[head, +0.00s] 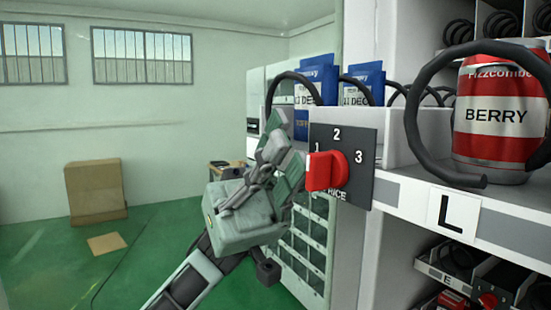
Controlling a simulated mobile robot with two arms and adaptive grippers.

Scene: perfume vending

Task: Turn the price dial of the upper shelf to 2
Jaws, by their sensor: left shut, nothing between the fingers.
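The price dial is a dark plate (360,134) marked 1, 2 and 3, with a red knob (328,170) on it. It is on the machine's front edge by the upper shelf. The knob's broad grip points left, just below the 1 and away from the 2 at the top. My left gripper (281,143) is shut and empty, just left of the dial, with its fingers pointing up. A small gap seems to separate it from the knob, but the depth is hard to judge. My right gripper is not in view.
The upper shelf (398,184) holds a red BERRY can (497,118) in a black coil (412,110) and blue packs (318,84). A lower shelf with another red knob (488,300) is at bottom right. A cardboard box (96,190) stands far left; the green floor between is mostly clear.

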